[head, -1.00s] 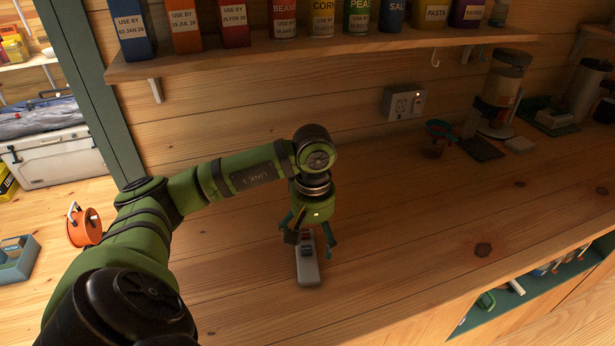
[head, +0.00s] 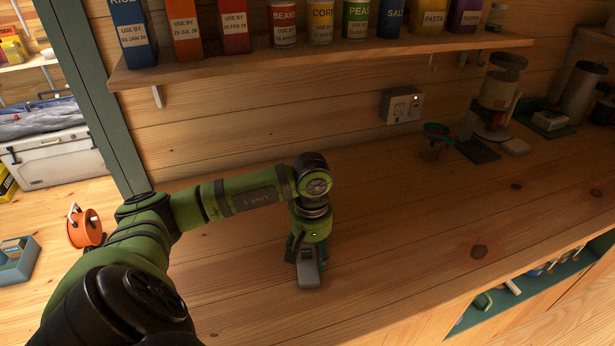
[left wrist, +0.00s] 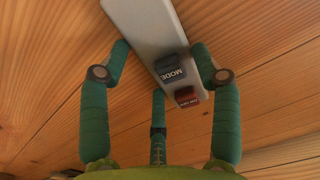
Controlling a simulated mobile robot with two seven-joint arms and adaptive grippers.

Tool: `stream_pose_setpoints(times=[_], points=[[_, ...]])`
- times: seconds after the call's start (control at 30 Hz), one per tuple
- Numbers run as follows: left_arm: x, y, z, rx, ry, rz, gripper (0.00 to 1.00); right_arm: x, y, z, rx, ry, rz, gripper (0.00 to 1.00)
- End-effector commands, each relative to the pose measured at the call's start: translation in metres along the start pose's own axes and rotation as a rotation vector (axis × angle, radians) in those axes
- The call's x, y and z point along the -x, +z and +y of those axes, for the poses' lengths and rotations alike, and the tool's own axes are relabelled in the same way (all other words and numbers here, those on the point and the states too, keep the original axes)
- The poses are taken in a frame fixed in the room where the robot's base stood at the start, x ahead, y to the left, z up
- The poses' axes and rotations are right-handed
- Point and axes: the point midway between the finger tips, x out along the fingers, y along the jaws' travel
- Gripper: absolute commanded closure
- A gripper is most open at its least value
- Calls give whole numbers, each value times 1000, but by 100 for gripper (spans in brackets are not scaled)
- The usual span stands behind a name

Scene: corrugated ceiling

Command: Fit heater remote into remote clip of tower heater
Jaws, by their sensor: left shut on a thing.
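The heater remote (head: 309,275) is a slim light-grey bar lying on the wooden counter. In the left wrist view the remote (left wrist: 150,25) shows a dark MODE button and a red button. My left gripper (head: 306,254) points down over the remote's far end, with its green fingers closed on its sides. In the left wrist view the gripper (left wrist: 162,48) has fingers on both sides of the remote and a third finger below. The tower heater and its remote clip are not in view. My right gripper is not in view.
The counter (head: 420,240) is clear to the right of the remote. A shelf (head: 330,57) with boxes and cans hangs above. A socket (head: 402,105), a teal-rimmed cup (head: 436,140) and a coffee machine (head: 495,105) are at the back right.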

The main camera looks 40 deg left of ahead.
Motion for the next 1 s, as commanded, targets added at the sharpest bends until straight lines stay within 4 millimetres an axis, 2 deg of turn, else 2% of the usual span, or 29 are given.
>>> stream_pose_setpoints(times=[0.27, 0.47, 0.7, 1.0], points=[[9, -1, 0, 1, 1, 2, 76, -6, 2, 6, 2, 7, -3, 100], [40, -2, 1, 0, 5, 7, 76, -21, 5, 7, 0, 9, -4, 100], [66, 15, 45, -5, 8, 1, 76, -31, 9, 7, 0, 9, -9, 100], [95, 29, 86, -1, 3, 1, 76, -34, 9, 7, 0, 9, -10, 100]])
